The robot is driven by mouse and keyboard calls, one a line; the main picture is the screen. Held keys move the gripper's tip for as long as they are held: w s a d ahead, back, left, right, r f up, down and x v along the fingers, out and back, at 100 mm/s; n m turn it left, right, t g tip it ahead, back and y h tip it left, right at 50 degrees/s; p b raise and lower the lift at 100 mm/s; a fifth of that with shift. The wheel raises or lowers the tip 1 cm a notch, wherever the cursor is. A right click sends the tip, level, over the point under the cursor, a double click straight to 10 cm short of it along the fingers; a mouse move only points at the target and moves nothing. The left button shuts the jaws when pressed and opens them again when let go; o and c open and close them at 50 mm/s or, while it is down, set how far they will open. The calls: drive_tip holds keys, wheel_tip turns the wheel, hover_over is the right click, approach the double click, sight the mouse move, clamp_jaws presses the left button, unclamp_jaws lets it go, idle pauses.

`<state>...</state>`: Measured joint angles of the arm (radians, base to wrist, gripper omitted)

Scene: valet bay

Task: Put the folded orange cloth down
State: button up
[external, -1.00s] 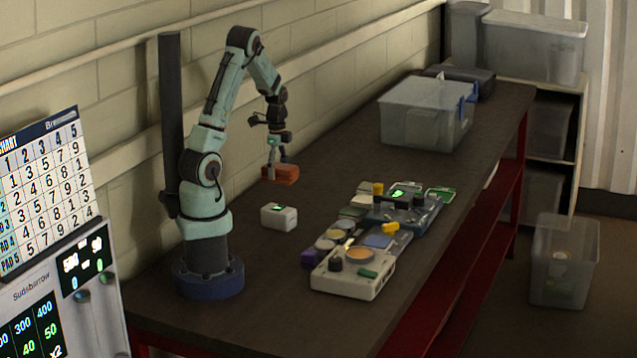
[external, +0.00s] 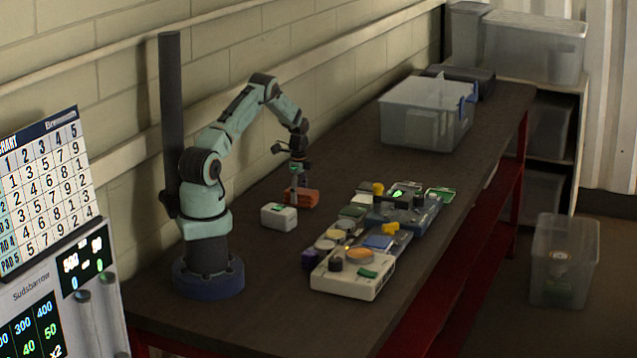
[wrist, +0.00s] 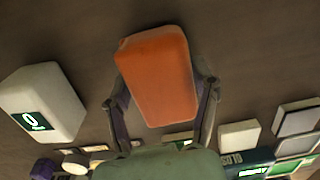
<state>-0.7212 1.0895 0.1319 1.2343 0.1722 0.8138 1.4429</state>
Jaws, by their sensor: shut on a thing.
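The folded orange cloth (external: 300,198) is a thick block at or just above the bench top, behind the small white box; whether it touches the bench I cannot tell. It fills the middle of the wrist view (wrist: 160,75). My gripper (external: 298,188) points down at the cloth and is shut on it. In the wrist view the fingers of my gripper (wrist: 160,100) lie along the left and right sides of the cloth.
A small white box with a dark display (external: 279,216) stands close in front of the cloth. Several coloured pads and devices (external: 352,275) crowd the bench to the right. A clear bin (external: 425,115) stands farther back. The bench behind the cloth is bare.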

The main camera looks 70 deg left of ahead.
drive_tip(key=shift+f, duration=0.35)
drive_tip(key=shift+f, duration=0.1)
drive_tip(key=o, duration=1)
drive_tip(key=shift+o, duration=0.2)
